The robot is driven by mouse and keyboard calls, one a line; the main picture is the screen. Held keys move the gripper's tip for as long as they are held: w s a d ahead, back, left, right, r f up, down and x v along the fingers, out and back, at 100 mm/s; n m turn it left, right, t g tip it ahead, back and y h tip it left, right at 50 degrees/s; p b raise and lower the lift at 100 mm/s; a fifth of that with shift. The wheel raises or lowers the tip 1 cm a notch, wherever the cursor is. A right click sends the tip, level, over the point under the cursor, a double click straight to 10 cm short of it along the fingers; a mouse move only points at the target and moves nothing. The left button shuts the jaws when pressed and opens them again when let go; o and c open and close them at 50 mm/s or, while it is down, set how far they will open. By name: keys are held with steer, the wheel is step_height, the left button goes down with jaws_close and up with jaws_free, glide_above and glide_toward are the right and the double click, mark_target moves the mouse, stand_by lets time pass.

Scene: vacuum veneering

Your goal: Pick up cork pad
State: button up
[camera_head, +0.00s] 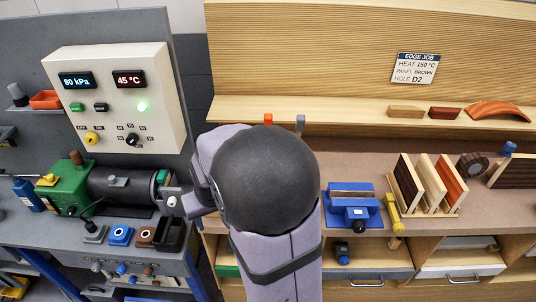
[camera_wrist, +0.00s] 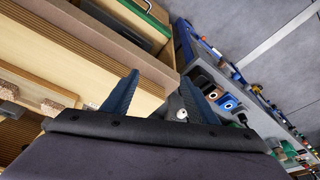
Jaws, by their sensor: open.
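My gripper (camera_wrist: 160,76) is open, with two dark blue fingers apart and nothing visible between them. It is not visible in the head view, where my arm covers the middle. No cork pad can be told for certain. A small brown square pad (camera_head: 147,236) with a dark middle sits at the left bench's front, between a blue square pad (camera_head: 121,235) and a black open box (camera_head: 169,235). The blue pad also shows in the wrist view (camera_wrist: 228,101), beyond the right finger. Speckled, cork-like blocks (camera_wrist: 52,106) show in the wrist view left of the fingers.
A green and black machine (camera_head: 120,186) stands on the left bench below a control box (camera_head: 115,97). On the right bench are a blue device (camera_head: 352,207), a yellow tool (camera_head: 393,211) and upright panels in a rack (camera_head: 430,212). A shelf with wooden pieces (camera_head: 406,112) runs above.

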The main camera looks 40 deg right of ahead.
steer(key=w+d+r+m, duration=0.1)
steer(key=d+r, duration=0.1)
steer(key=d, duration=0.2)
steer(key=w+d+r+m, duration=0.1)
steer(key=d, duration=0.4)
steer(key=d+r+m+h+p, duration=0.1)
steer(key=d+r, duration=0.1)
steer(key=d, duration=0.2)
steer(key=shift+w+d+r+m, duration=0.2)
steer(key=shift+w+r+m, duration=0.1)
steer(key=shift+w+r, duration=0.1)
steer(key=shift+s+d+r+m+h+p, duration=0.15)
steer(key=shift+d+m+h+p, duration=0.15)
steer(key=shift+d, duration=1.1)
steer(key=shift+d+r+m+h+p, duration=0.15)
steer(key=shift+d+m, duration=0.2)
steer(key=shift+d, duration=1.1)
steer(key=shift+s+d+r+m+h+p, duration=0.15)
steer(key=shift+d+m+p, duration=0.15)
steer(key=shift+d, duration=1.1)
steer(key=shift+w+f+p, duration=0.2)
steer(key=shift+f+p, duration=0.25)
steer(key=shift+p+x, duration=0.75)
steer(key=shift+x, duration=1.35)
steer(key=c, duration=1.1)
